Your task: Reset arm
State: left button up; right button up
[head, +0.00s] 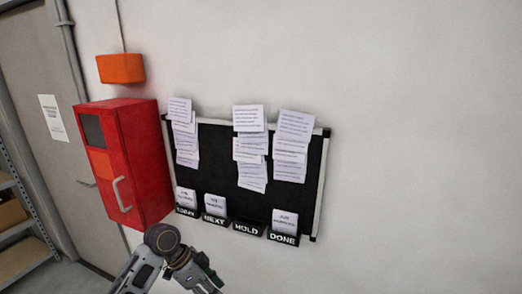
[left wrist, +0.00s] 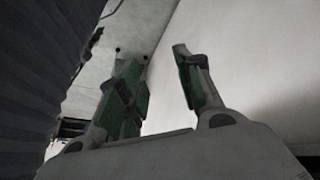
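My left arm (head: 165,258) comes in at the bottom of the head view, bent, in front of the wall and below the black board. Its lower end reaches the bottom edge of the picture, and I cannot make out the fingertips there. In the left wrist view my left gripper (left wrist: 161,62) is open. Its two green-padded fingers stand apart with nothing between them, and pale wall shows behind. My right arm and gripper are in neither view.
A black board (head: 221,178) with paper sheets and labelled pockets hangs on the wall. A red cabinet (head: 146,165) with a handle is left of it, below an orange box (head: 120,69). A door (head: 45,110) and shelf (head: 25,258) are far left. The right wall is bare.

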pick_arm(q)
jog(key=s+f+n+t+y, duration=0.2)
jog(key=s+f+n, duration=0.3)
jog(key=s+f, duration=0.15)
jog(key=s+a+f+n+t+y, duration=0.2)
jog(key=s+a+f+n+y, duration=0.15)
jog(key=s+a+n, duration=0.5)
jog(key=s+f+m+g, duration=0.1)
jog(key=s+f, duration=0.1)
jog(key=f, duration=1.4)
jog(key=s+f, duration=0.2)
jog(key=f, duration=1.5)
jog(key=s+a+f, duration=0.2)
jog(key=s+f, duration=0.7)
jog(key=s, duration=0.2)
jog(key=s+a+f+g, duration=0.1)
jog(key=s+a+f, duration=0.1)
jog(key=s+f, duration=0.8)
jog(key=shift+s+g, duration=0.3)
jog(key=shift+s, duration=0.25)
jog(key=shift+a+m+y, duration=0.1)
jog(key=shift+m+y, duration=0.15)
